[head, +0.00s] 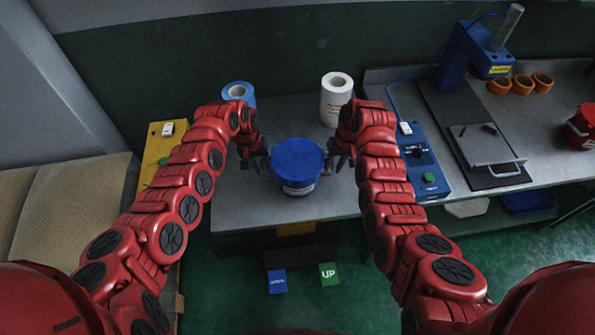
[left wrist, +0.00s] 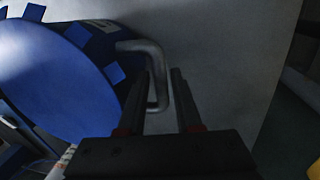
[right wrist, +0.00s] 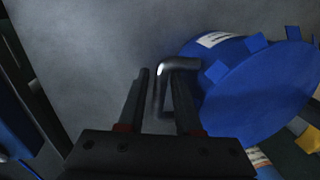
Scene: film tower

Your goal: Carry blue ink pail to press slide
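The blue ink pail (head: 299,158) with a blue lid and a pale label stands upright near the front edge of the grey table. My left gripper (head: 257,160) is at its left side and my right gripper (head: 342,158) at its right side. In the left wrist view, a metal side handle (left wrist: 160,75) lies between the open fingers (left wrist: 162,85). In the right wrist view, the other handle (right wrist: 161,90) also lies between open fingers (right wrist: 160,80), with a gap showing. The press slide (head: 488,148), a grey plate with a handle, is on the right bench.
A blue roll (head: 238,92) and a white roll (head: 336,98) stand behind the pail. A blue control box (head: 421,165) sits right of my right arm. Orange rings (head: 520,84), a blue press (head: 478,52) and a red pail (head: 583,128) are further right.

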